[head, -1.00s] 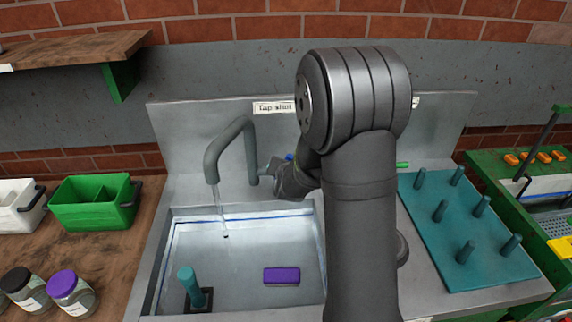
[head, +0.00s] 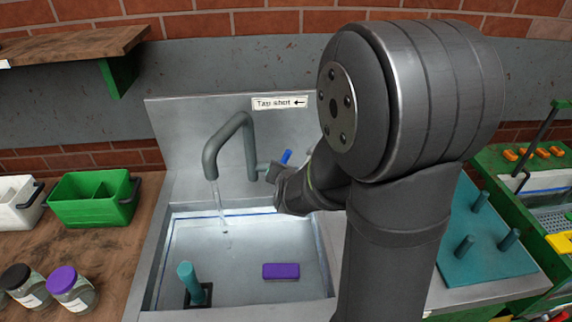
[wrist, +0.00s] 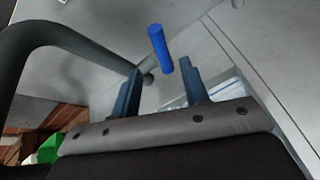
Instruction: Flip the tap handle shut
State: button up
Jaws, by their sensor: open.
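The grey tap (head: 230,135) arches over the sink, and a thin water stream (head: 219,203) falls from its spout. Its blue handle (head: 286,157) tilts up to the right, just behind my gripper (head: 270,173). In the wrist view, the blue handle (wrist: 160,48) stands between and beyond the two fingertips of my gripper (wrist: 161,72). My gripper is open with nothing held; I cannot tell whether a finger touches the handle. A label reading "Tap shut" (head: 280,103) has an arrow pointing left. The handle's base is partly hidden in the head view.
A green bin (head: 92,200) and jars (head: 68,285) stand left. A teal peg board (head: 485,262) lies right, partly behind my arm.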

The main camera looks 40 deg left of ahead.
jog(key=shift+v, duration=1.05)
jog(key=shift+c, duration=0.4)
